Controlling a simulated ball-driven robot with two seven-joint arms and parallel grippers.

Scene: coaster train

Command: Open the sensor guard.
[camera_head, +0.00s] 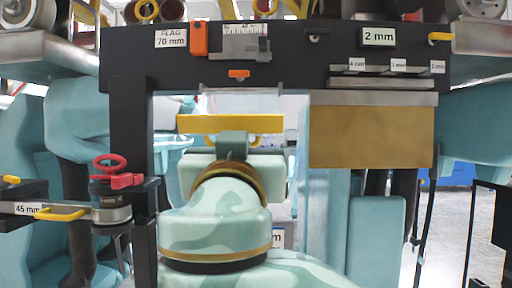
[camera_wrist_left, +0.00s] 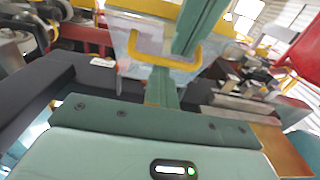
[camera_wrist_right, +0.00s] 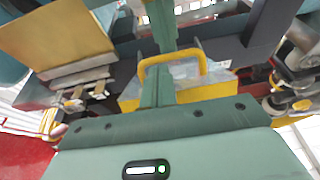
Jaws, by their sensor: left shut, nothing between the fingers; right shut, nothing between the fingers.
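The sensor guard looks like a clear panel with a yellow bar (camera_head: 230,123) inside the black frame's opening. In the left wrist view, a yellow handle (camera_wrist_left: 140,52) stands on a clear panel, and my shut left gripper (camera_wrist_left: 164,78) reaches to it. In the right wrist view, a yellow handle (camera_wrist_right: 203,62) stands over a clear panel, and my shut right gripper (camera_wrist_right: 160,78) reaches to it. Neither gripper holds anything. I cannot tell whether the fingers touch the handle. In the head view, one arm covers the area below the yellow bar, and I cannot tell which.
The black frame (camera_head: 130,140) carries a 2 mm display (camera_head: 379,37), a ruler gauge (camera_head: 240,45) and an orange tag (camera_head: 199,39). A brass-coloured plate (camera_head: 370,135) hangs at right under metal strips. A red knob (camera_head: 110,165) sits on the left-hand 45 mm arm.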

